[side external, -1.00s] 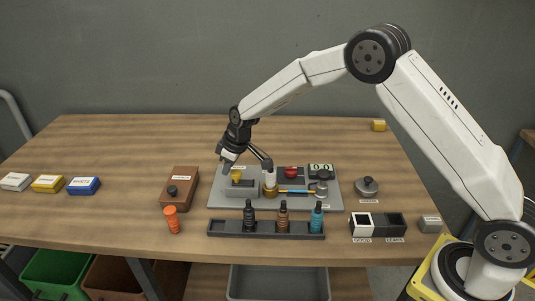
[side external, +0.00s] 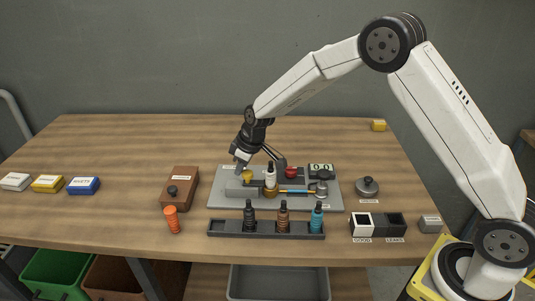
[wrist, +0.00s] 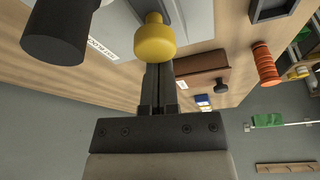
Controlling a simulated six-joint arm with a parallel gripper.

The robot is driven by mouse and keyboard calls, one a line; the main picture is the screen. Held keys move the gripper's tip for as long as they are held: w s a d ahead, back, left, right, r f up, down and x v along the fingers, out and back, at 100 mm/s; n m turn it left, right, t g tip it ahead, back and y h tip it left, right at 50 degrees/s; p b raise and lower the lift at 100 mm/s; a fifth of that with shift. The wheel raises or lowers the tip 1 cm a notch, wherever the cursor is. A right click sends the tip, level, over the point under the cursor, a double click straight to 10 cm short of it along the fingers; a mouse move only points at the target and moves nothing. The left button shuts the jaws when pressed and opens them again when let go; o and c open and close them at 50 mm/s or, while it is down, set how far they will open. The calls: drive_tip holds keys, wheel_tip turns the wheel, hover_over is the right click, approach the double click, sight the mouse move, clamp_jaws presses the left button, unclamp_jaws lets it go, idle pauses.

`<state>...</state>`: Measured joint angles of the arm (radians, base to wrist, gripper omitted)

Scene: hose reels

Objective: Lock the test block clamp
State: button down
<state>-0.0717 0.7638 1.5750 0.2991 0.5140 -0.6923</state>
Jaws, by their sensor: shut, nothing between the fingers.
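The test block (side external: 240,187) is a grey block on the light grey plate, left of the brass fitting. The clamp's yellow knob (side external: 247,176) stands at the top of the block; it also shows large in the wrist view (wrist: 154,38). My gripper (side external: 240,169) is shut and empty, pointing down just left of the knob. In the wrist view my shut fingers (wrist: 158,78) reach up to the knob, and their tips are partly hidden by it. I cannot tell whether they touch it.
A red knob (side external: 291,172) and counter (side external: 320,170) are behind. A bottle rack (side external: 226,228) is in front; a brown box (side external: 180,188) is left.

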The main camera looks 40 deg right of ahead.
drive_tip(key=shift+f, duration=0.1)
drive_tip(key=shift+w+a, duration=0.45)
drive_tip(key=shift+w, duration=0.35)
drive_tip(key=shift+w+a, duration=0.45)
drive_tip(key=shift+w, duration=0.35)
drive_tip(key=shift+w+a+r, duration=0.1)
drive_tip(key=shift+w+r, duration=0.1)
drive_tip(key=v, duration=1)
drive_tip(key=shift+s+f, duration=0.1)
drive_tip(key=shift+s, duration=0.05)
drive_tip(key=s+d+f+m, duration=0.1)
drive_tip(key=s+d+m, duration=0.1)
drive_tip(key=s, duration=0.7)
drive_tip(key=s+d+f+m+h, duration=0.1)
drive_tip(key=s+d+f+m, duration=0.1)
drive_tip(key=s, duration=0.7)
drive_tip(key=s+d+f+m, duration=0.1)
drive_tip(key=s+d+m, duration=0.1)
drive_tip(key=s, duration=0.8)
drive_tip(key=shift+d+f+g+h, duration=0.3)
drive_tip(key=shift+d+h, duration=0.1)
drive_tip(key=shift+d, duration=0.15)
